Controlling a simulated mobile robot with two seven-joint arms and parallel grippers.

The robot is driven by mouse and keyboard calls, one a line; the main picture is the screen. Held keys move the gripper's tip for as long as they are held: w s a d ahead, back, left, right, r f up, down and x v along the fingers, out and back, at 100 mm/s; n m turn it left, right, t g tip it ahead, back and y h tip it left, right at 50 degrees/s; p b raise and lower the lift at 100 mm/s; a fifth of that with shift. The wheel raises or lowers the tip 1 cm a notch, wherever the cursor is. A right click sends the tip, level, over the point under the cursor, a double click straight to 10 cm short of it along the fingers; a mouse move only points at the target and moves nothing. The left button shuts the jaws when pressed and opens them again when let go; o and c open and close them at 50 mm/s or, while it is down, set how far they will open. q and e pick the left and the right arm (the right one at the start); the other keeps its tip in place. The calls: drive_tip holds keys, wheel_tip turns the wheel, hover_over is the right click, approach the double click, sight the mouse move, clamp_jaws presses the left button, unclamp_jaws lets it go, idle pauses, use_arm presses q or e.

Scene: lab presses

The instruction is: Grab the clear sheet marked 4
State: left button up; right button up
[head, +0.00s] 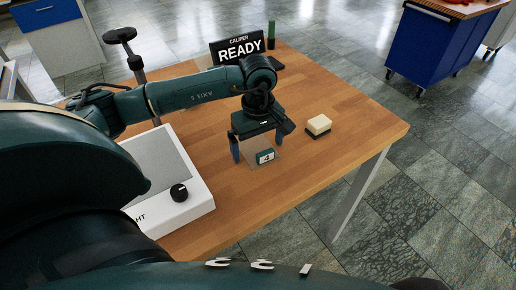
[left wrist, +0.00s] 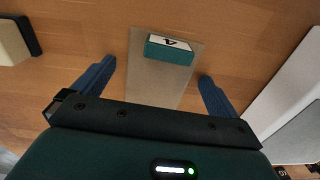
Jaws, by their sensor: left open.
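The clear sheet (head: 251,153) lies on the wooden table below my left gripper, with a teal block marked 4 (head: 265,156) at its far end from the gripper. In the left wrist view the sheet (left wrist: 158,85) shows as a pale rectangle between the fingers, with the marked block (left wrist: 170,50) on it. My left gripper (head: 258,151) points down over the sheet. Its blue fingers (left wrist: 156,80) are wide apart, one on either side of the sheet, with a gap to each edge. My right gripper is not in view.
A cream block on a dark base (head: 318,125) sits right of my gripper. A white light box with a black knob (head: 179,193) stands left. A black READY sign (head: 238,49), a green cylinder (head: 271,35) and a dark stand (head: 133,55) are at the back.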

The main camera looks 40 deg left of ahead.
use_arm(q)
drive_tip(key=shift+c, duration=0.6)
drive_tip(key=c, duration=1)
drive_tip(key=shift+r, duration=0.1)
